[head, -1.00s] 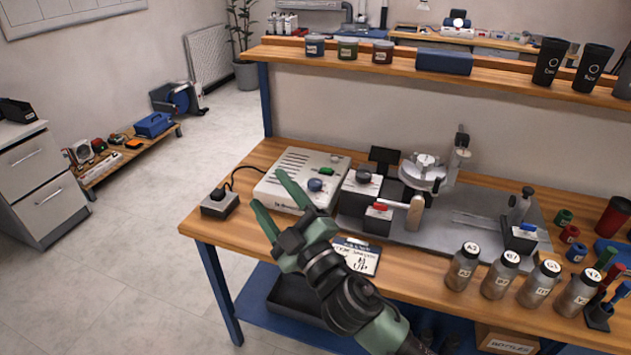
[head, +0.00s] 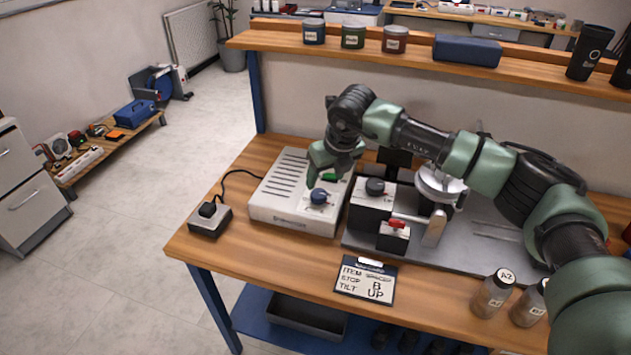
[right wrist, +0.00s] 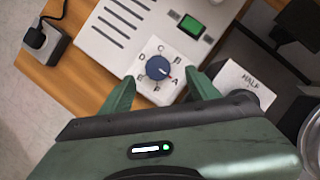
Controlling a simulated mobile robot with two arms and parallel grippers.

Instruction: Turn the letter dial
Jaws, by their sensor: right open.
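The letter dial is a round blue knob (head: 318,196) on a white plate on top of the pale control box (head: 285,212). In the right wrist view the knob (right wrist: 158,68) is ringed by letters, with a small red mark toward A. My right gripper (head: 327,175) is open and points down above the dial, with nothing between its fingers. In the right wrist view its fingertips (right wrist: 162,85) lie either side of the dial's lower edge; contact cannot be told. My left gripper is out of view.
A second box with a dark knob (head: 375,187) and a red switch (head: 397,223) stand right of the control box. A black plug block (head: 210,219) sits left. My right arm spans the fixture. Bottles (head: 493,295) stand front right; the table's front left is clear.

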